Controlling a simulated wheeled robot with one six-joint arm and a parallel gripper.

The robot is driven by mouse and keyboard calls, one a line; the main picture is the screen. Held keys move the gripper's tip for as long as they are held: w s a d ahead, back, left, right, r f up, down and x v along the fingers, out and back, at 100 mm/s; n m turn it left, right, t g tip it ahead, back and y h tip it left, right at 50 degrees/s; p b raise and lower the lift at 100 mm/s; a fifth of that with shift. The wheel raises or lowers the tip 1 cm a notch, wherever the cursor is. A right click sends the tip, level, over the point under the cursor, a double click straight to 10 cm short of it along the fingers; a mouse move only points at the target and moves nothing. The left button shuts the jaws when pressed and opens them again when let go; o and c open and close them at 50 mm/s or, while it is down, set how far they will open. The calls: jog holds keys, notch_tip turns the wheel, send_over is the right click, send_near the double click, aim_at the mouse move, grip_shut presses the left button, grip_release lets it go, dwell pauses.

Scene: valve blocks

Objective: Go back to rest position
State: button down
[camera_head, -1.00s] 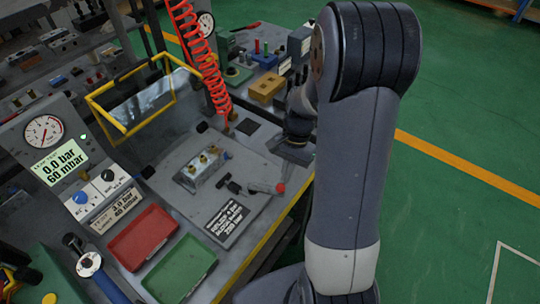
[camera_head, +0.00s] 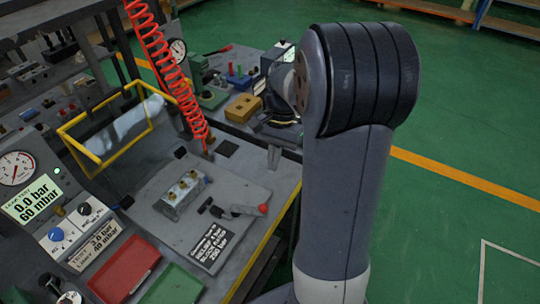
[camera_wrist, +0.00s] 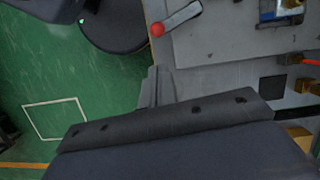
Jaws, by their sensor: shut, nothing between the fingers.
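My gripper (camera_head: 274,158) hangs past my bent arm, over the far right part of the bench top in the head view. Its closed fingers (camera_wrist: 154,88) show grey and narrow in the wrist view, with nothing between them. The metal valve block (camera_head: 183,192) with brass fittings lies on a grey plate, left of and apart from the gripper. A lever with a red knob (camera_head: 263,209) lies at the plate's right edge. The knob also shows in the wrist view (camera_wrist: 157,29). My forearm hides part of the bench's right side.
The workbench (camera_head: 232,170) carries a red tray (camera_head: 125,268), a green tray (camera_head: 172,286), a yellow-framed clear guard (camera_head: 118,125) and a hanging red coiled hose (camera_head: 170,75). A yellow block (camera_head: 244,107) stands at the back. Green floor (camera_head: 450,130) on the right is clear.

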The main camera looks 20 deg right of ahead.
jog(key=shift+f, duration=0.1)
jog(key=f+n, duration=0.1)
jog(key=f, duration=0.2)
jog(key=w+a+f+n, duration=0.1)
jog(key=f+n, duration=0.1)
jog(key=f, duration=0.1)
jog(key=w+a+f+n+g+h, duration=0.1)
jog(key=f, duration=0.3)
jog(key=shift+a+f+n+p, duration=0.1)
jog(key=shift+a+n+p, duration=0.05)
jog(key=shift+n+p, duration=0.25)
jog(key=shift+w+a+n+h, duration=0.15)
jog(key=shift+w+n+h, duration=0.25)
jog(key=shift+w+n, duration=0.55)
jog(key=shift+s, duration=0.25)
